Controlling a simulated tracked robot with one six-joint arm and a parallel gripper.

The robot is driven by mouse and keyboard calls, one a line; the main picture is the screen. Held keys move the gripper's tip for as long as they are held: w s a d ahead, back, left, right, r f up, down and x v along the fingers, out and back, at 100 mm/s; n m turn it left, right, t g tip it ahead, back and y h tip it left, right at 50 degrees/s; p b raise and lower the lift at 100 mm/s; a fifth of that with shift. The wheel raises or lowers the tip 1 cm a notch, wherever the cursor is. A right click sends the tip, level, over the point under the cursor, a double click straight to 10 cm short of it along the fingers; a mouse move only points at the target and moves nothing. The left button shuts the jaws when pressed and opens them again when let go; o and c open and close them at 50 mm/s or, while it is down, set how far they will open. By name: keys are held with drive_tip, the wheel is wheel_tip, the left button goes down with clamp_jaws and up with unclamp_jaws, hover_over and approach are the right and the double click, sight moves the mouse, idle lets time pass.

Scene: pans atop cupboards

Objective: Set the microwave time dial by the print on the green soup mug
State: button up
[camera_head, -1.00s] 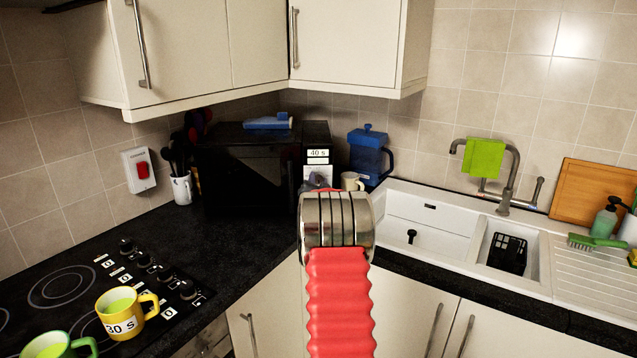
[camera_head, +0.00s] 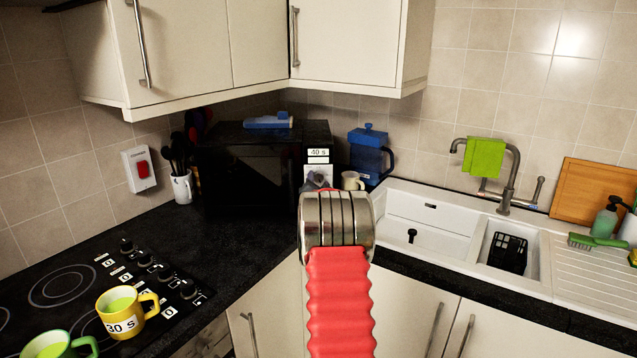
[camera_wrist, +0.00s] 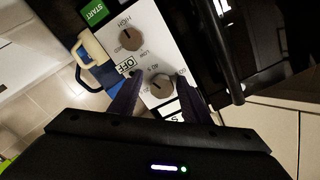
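The black microwave (camera_head: 250,165) stands in the corner; its panel sits behind my arm in the head view. In the wrist view the white panel shows an upper power dial (camera_wrist: 130,38) with HIGH and LOW marks and a lower grey dial (camera_wrist: 162,86) with OFF and small numbers around it. My gripper (camera_wrist: 160,78) is open, its dark fingers on either side of the lower dial with gaps visible; I cannot tell if they touch it. The green soup mug (camera_head: 60,345) is at the bottom left, cut off by the frame; its print is not visible.
A yellow mug (camera_head: 122,312) printed "30 s" stands by the hob knobs (camera_head: 165,272). A "40 s" label (camera_head: 318,153) is on the microwave's right side. A cream mug (camera_head: 351,181) and blue jug (camera_head: 369,155) stand close right of the microwave. Counter in front is clear.

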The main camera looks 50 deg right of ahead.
drive_tip(key=shift+o, duration=0.3)
drive_tip(key=shift+r, duration=0.25)
drive_tip(key=shift+a, duration=0.1)
drive_tip(key=shift+s+a, duration=0.4)
drive_tip(key=shift+s, duration=0.05)
drive_tip(key=v, duration=1.2)
drive_tip(key=shift+a+f, duration=0.15)
drive_tip(key=shift+f, duration=0.1)
drive_tip(key=shift+s, duration=0.15)
drive_tip(key=n, duration=0.9)
drive_tip(key=shift+s+a+r, duration=0.15)
drive_tip(key=shift+s+a, duration=0.15)
drive_tip(key=shift+s, duration=0.05)
